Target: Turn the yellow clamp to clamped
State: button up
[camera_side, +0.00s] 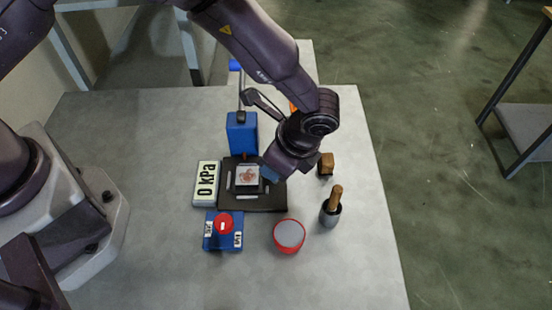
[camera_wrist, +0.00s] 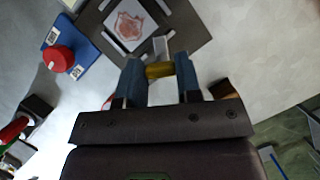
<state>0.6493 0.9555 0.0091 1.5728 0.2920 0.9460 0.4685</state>
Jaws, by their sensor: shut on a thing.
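The yellow clamp (camera_wrist: 160,71) shows in the wrist view between the two blue fingertips of my gripper (camera_wrist: 158,80), which is shut on it. A pale grey piece stands just beyond the clamp, at the edge of the dark plate (camera_wrist: 187,41). In the side view my gripper (camera_side: 268,177) reaches down at the right edge of the dark plate (camera_side: 262,202), and the clamp is hidden behind it. A white square with a reddish pattern (camera_side: 247,175) sits on the plate, and it also shows in the wrist view (camera_wrist: 130,25).
Left of the plate lies a "0 kPa" display (camera_side: 206,183). A blue base with a red knob (camera_side: 223,223) is in front. A blue box (camera_side: 241,134) is behind.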

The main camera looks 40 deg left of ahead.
jog(key=n+g, duration=0.1)
jog(key=n, duration=0.2)
jog(key=n+h, duration=0.1)
jog(key=n, duration=0.2)
jog(key=shift+g, duration=0.4)
jog(key=shift+w, duration=0.1)
jog(key=o, duration=0.9)
jog(key=v, duration=1.3)
jog(key=shift+w+a, duration=0.1)
jog(key=shift+a, duration=0.1)
